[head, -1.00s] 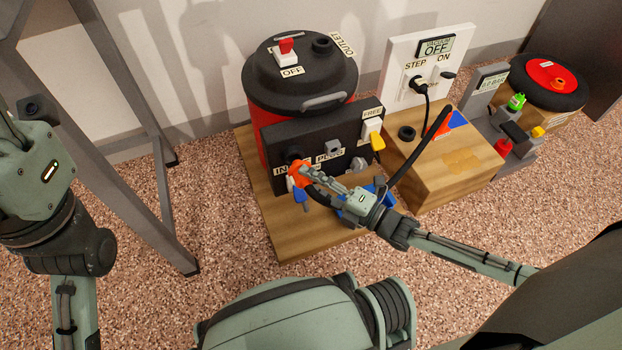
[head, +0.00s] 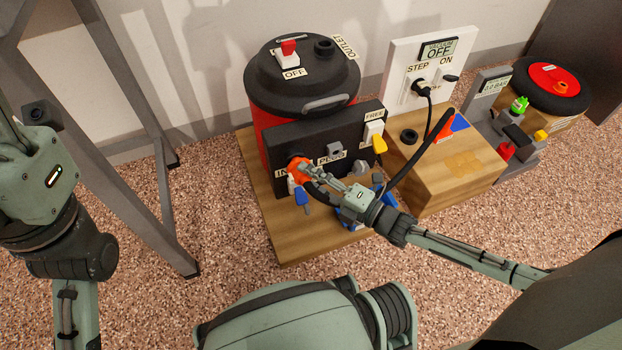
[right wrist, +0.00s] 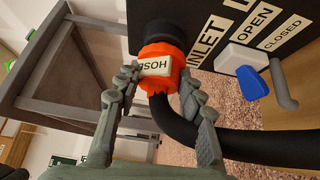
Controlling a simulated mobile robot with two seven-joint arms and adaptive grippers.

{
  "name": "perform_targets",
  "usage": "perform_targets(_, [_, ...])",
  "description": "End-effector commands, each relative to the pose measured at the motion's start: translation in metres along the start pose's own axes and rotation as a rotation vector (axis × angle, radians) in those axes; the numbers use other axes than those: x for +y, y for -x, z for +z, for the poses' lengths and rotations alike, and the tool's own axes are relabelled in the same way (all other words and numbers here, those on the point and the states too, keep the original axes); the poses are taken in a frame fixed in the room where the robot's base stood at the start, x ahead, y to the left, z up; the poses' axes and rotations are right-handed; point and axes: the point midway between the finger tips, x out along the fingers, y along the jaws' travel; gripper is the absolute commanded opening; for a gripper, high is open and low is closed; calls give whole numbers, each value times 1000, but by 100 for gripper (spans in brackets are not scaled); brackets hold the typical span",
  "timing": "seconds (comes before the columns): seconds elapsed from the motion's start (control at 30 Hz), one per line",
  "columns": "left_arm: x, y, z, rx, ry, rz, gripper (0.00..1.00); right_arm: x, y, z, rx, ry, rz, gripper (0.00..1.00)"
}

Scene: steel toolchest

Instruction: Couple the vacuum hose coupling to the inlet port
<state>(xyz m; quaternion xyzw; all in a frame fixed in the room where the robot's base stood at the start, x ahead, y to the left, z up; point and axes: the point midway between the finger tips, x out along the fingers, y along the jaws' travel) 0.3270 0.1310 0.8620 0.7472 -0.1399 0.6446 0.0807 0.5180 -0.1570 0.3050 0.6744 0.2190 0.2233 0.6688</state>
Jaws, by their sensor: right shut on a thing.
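The vacuum hose coupling is an orange ring with a HOSE label (right wrist: 160,70); it also shows in the head view (head: 297,174). My right gripper (right wrist: 153,85) is shut on it, one finger on each side. The black inlet port (right wrist: 156,24) stands out from the dark panel (head: 340,137), beside the INLET label. The coupling lines up with the port and its front edge meets it; I cannot tell whether it is locked. The thick black hose (right wrist: 205,140) bends away behind the coupling. Only my left arm shows at the left; its gripper is out of view.
A blue-handled valve lever (right wrist: 250,82) with OPEN and CLOSED labels sits close to the port. The red and black vacuum drum (head: 300,80) stands behind the panel. A wooden block (head: 445,165) is at the right. Grey frame legs (head: 135,185) stand at the left.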

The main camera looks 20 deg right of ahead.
Motion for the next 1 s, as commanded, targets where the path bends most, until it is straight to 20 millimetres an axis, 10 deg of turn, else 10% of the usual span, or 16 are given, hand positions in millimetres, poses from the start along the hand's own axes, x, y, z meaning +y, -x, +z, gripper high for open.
perform_targets(0.57, [0,4,0,6,0,2,40,0,-12,8,0,0,1,4])
perform_targets(0.6, [0,4,0,4,0,1,40,0,-12,8,0,0,1,43])
perform_targets(0.77, [0,5,1,-2,1,-1,40,0,-12,8,0,0,1,62])
perform_targets(1.0, [0,6,1,-6,2,-2,40,0,-11,8,0,0,0,62])
